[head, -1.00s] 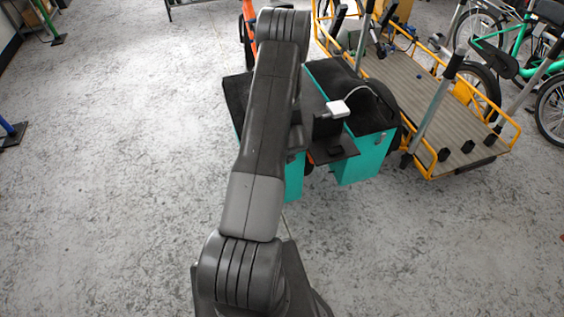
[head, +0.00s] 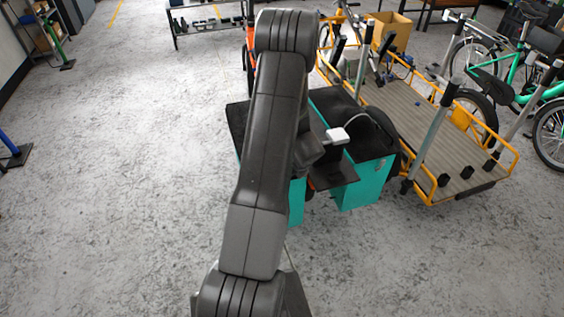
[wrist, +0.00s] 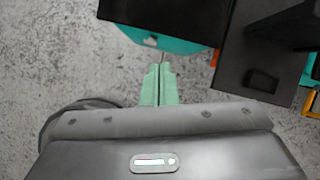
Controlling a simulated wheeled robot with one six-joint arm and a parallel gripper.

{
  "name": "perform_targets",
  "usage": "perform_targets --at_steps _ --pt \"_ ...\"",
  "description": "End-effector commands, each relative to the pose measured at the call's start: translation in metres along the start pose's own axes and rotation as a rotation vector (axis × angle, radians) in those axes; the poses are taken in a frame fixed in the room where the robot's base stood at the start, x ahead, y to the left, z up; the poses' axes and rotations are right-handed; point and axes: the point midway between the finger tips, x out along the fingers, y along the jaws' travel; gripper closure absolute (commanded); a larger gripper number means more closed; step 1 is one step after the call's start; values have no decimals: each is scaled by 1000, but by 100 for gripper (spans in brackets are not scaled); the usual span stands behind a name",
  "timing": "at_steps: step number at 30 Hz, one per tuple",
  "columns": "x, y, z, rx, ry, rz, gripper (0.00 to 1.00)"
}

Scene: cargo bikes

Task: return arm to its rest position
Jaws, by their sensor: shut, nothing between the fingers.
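My arm rises through the middle of the head view and bends over at the top, in front of a cargo bike with teal side boxes (head: 366,186). The arm covers my gripper in that view. In the wrist view my gripper (wrist: 159,70) shows as two pale green fingers, pressed together with nothing between them. Beyond the fingertips are a teal surface (wrist: 145,38), a dark panel and grey floor. I cannot tell how far the tips are from the teal surface.
A small white device (head: 337,135) with a cable sits on the teal-box bike. A yellow-framed cargo bike with a slatted deck (head: 420,115) stands to its right, with a green bike (head: 520,80) beyond. The floor (head: 120,190) at left is clear.

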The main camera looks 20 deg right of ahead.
Motion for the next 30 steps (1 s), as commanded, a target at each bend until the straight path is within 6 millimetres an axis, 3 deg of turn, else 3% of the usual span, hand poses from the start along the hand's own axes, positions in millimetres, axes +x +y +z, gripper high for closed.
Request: perform_targets --at_steps 14,30 --pt "6 1 -4 2 1 1 100" --pt "88 16 -45 2 0 0 100"
